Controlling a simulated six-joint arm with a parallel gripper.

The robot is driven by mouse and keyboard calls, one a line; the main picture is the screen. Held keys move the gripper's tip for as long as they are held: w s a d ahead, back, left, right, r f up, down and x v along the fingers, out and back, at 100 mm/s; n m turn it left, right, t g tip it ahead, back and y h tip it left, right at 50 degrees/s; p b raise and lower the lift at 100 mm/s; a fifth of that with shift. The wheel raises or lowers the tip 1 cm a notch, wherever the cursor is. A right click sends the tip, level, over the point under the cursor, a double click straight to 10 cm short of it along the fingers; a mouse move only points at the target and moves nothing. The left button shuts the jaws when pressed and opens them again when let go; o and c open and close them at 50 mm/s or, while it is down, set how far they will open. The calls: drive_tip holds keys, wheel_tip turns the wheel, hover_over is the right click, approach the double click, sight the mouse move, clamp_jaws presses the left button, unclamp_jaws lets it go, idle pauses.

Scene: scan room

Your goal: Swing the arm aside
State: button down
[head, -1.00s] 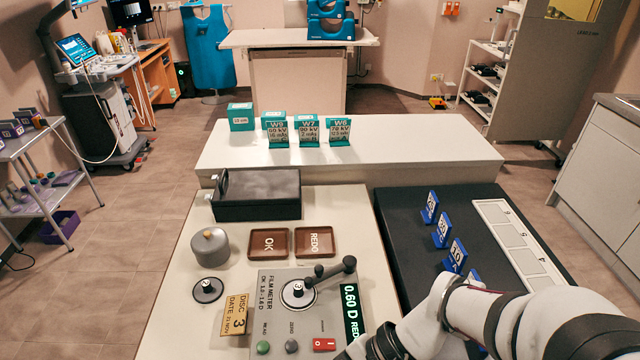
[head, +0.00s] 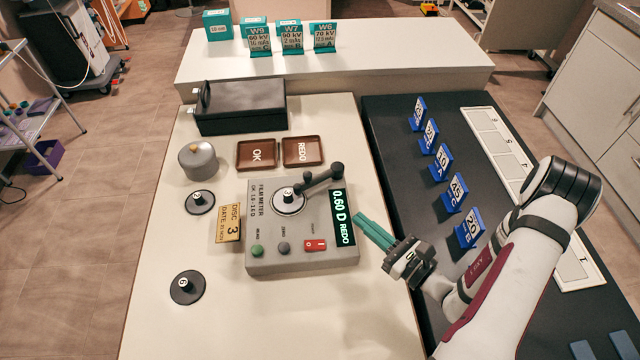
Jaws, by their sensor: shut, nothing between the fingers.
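My gripper (head: 366,226) is shut and empty, its two teal fingers lying together. It points up and left, just right of the film meter's lower right side; I cannot tell whether it touches anything. My white arm reaches in from the lower right, over the dark panel (head: 390,140). The grey film meter (head: 300,258) shows "0.60 D REDO" on its display (head: 342,217). A disc sits on its stage, and its black lever (head: 318,179) lies across the top right.
Several blue numbered stands (head: 453,192) stand on the dark panel near my arm, beside a white strip (head: 490,140). Brown OK (head: 257,155) and REDO (head: 303,151) trays, a black box (head: 240,107) and a grey pot (head: 197,160) lie beyond. The front left counter is mostly clear, with a black disc (head: 187,287).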

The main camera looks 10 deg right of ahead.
sight(309, 179)
drive_tip(key=x, duration=1.3)
drive_tip(key=shift+w+a, duration=0.2)
drive_tip(key=shift+w, duration=0.1)
drive_tip(key=shift+a, duration=0.1)
drive_tip(key=shift+x, duration=0.95)
drive_tip(key=shift+w+a, duration=0.45)
drive_tip(key=shift+a, duration=0.1)
drive_tip(key=shift+x, duration=1.2)
drive_tip(key=shift+w+r, duration=0.1)
drive_tip(key=shift+w, duration=0.9)
